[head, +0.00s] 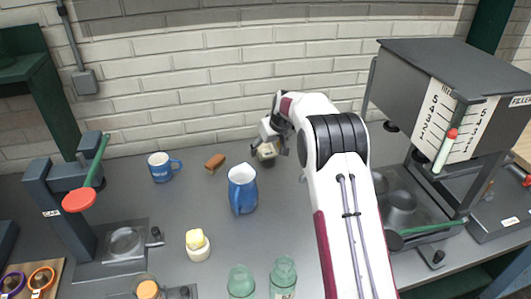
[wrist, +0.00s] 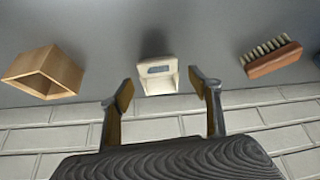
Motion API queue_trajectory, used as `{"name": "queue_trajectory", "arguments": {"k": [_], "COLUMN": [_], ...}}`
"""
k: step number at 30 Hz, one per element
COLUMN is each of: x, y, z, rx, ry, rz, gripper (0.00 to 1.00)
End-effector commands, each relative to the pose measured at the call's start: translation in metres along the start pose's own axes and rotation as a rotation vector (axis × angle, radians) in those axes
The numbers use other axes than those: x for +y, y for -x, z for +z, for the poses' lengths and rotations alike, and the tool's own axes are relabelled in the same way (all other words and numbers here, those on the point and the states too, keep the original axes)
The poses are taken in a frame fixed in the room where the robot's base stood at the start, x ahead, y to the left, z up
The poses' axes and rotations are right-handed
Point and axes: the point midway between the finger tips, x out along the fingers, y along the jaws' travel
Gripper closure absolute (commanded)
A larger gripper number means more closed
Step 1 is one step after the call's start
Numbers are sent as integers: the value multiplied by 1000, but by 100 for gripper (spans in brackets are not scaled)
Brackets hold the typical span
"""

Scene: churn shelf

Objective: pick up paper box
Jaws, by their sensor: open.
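The paper box (wrist: 157,80) is a small cream open-topped box with a dark patch on its side. In the wrist view it stands on the grey counter, just beyond and between the fingertips of my gripper (wrist: 164,92). The fingers are spread wide, with a gap on each side of the box. In the head view my gripper (head: 268,149) is low near the brick wall, and the pale box (head: 267,152) shows partly between its fingers. My arm hides the area to its right.
A wooden box (wrist: 44,72) and a brush (wrist: 271,58) flank the paper box in the wrist view; the brush (head: 215,162) also shows in the head view. A blue jug (head: 242,190), blue mug (head: 161,167) and glass jars (head: 283,277) stand nearby. The brick wall (head: 220,90) is close behind.

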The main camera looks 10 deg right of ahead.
Motion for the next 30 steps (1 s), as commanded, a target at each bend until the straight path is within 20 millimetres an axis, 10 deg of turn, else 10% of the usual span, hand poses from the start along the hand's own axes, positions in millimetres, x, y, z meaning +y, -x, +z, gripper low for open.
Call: {"name": "queue_trajectory", "arguments": {"k": [24, 30], "x": [1, 1], "y": [-18, -18], "z": [0, 0], "rx": [1, 1], "ry": [-1, -1], "rz": [1, 1], "gripper": [38, 71]}}
